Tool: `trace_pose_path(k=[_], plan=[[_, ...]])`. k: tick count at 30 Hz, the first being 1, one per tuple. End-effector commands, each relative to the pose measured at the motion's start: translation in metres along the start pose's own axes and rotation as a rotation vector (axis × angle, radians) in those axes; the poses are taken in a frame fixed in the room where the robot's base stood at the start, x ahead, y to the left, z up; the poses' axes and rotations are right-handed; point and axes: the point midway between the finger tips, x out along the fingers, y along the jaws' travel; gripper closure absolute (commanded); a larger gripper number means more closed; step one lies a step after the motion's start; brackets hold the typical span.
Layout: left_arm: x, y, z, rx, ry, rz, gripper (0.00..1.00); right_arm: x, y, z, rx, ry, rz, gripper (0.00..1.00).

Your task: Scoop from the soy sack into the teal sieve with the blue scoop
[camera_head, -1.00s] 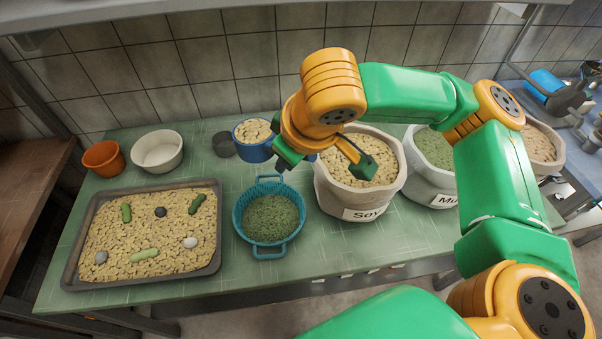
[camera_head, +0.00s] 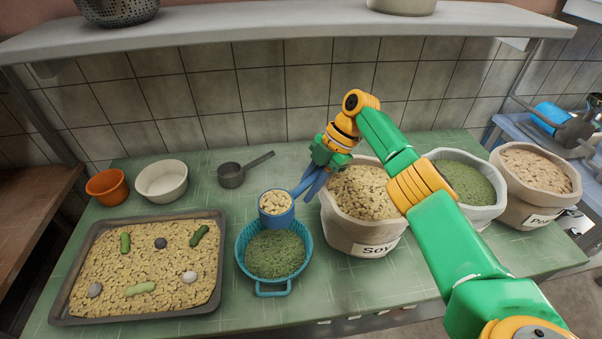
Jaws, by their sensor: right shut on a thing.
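My right gripper (camera_head: 314,178) is shut on the handle of the blue scoop (camera_head: 277,219). The scoop is full of pale beige soy pieces and looks level. In the picture it overlaps the far rim of the teal sieve (camera_head: 249,262); the height between them is hard to tell. The sieve has two handles and holds green grains. The soy sack (camera_head: 352,234), labelled "Soy", stands open and full to the right of the sieve, behind my right forearm in part. My left gripper is not in view.
A dark tray (camera_head: 128,315) of beige pieces with green and grey items lies left. An orange pot (camera_head: 106,187), a white bowl (camera_head: 162,182) and a grey saucepan (camera_head: 232,176) stand behind. A green-grain sack (camera_head: 465,182) and another sack (camera_head: 530,200) stand right. A shelf (camera_head: 290,38) hangs above.

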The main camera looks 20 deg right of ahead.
Motion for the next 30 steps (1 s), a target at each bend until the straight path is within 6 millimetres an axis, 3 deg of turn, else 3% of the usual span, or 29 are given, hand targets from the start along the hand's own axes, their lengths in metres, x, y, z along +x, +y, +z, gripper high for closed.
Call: trace_pose_path(k=[6,9,14,30], plan=[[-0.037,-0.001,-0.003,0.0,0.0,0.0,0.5,-0.002,-0.004,-0.002,-0.057,-0.071,0.046,1.0],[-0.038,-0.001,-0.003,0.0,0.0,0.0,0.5,0.007,-0.006,0.003,-0.102,-0.145,0.106,1.0],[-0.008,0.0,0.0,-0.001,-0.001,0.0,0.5,0.027,-0.01,0.013,-0.187,-0.284,0.218,1.0],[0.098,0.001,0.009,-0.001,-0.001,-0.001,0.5,0.013,-0.018,-0.012,-0.385,-0.609,0.484,1.0]])
